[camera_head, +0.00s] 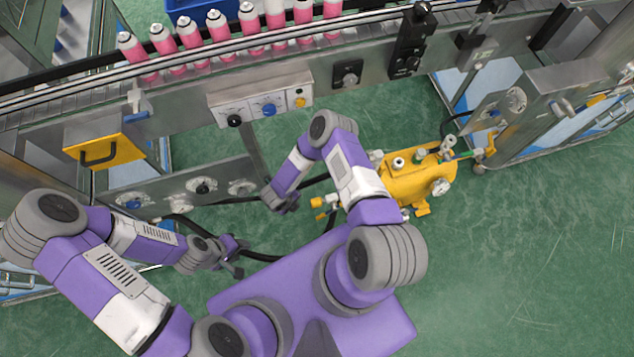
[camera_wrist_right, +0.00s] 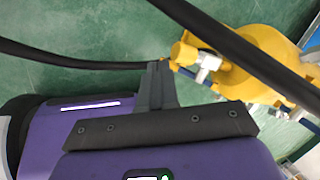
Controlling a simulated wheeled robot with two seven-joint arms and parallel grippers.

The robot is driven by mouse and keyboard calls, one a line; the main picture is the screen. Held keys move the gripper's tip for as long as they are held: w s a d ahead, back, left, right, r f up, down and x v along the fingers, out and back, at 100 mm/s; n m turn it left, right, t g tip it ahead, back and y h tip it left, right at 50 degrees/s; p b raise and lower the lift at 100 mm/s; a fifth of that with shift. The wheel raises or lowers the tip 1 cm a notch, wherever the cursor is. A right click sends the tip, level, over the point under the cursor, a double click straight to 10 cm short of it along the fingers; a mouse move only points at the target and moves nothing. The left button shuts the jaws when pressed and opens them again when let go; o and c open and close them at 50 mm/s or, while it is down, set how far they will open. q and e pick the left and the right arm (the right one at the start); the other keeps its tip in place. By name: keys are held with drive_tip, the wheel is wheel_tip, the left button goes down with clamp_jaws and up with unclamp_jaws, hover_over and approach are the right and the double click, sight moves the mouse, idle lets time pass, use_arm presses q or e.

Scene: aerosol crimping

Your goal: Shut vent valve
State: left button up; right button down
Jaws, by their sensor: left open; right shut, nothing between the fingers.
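A yellow tank (camera_head: 418,182) stands on the green floor with several fittings on top. A small valve with a yellow handle (camera_head: 317,202) sticks out at its left end; I cannot tell if it is the vent valve, or if it is open. In the right wrist view, a yellow handle (camera_wrist_right: 183,52) with a silver fitting (camera_wrist_right: 207,66) shows just beyond my fingers. My right gripper (camera_head: 283,204) is shut and empty, left of the tank; its fingers (camera_wrist_right: 160,85) appear close to the handle, with contact unclear. My left gripper (camera_head: 238,256) is open and empty, low at the left.
Black hoses (camera_wrist_right: 85,63) run past the right gripper and cross in front of the tank. A conveyor with pink cans (camera_head: 190,36) runs along the back, above a control panel (camera_head: 262,98). A panel with round gauges (camera_head: 203,186) stands behind the left gripper. The floor at right is clear.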

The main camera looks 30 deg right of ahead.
drive_tip(key=s+f+m+g+h, duration=0.1)
drive_tip(key=s+f+m+g, duration=0.1)
drive_tip(key=s+f+m, duration=0.3)
drive_tip(key=m+b, duration=0.1)
drive_tip(key=b, duration=0.4)
approach(320, 217)
drive_tip(key=shift+g, duration=0.3)
drive_tip(key=x, duration=0.5)
drive_tip(key=shift+w+a+f, duration=0.15)
drive_tip(key=shift+w+a, duration=0.05)
drive_tip(key=shift+w, duration=0.15)
drive_tip(key=shift+s+d+f+b, duration=0.1)
drive_tip(key=shift+d+f+b, duration=0.3)
drive_tip(key=shift+d, duration=0.1)
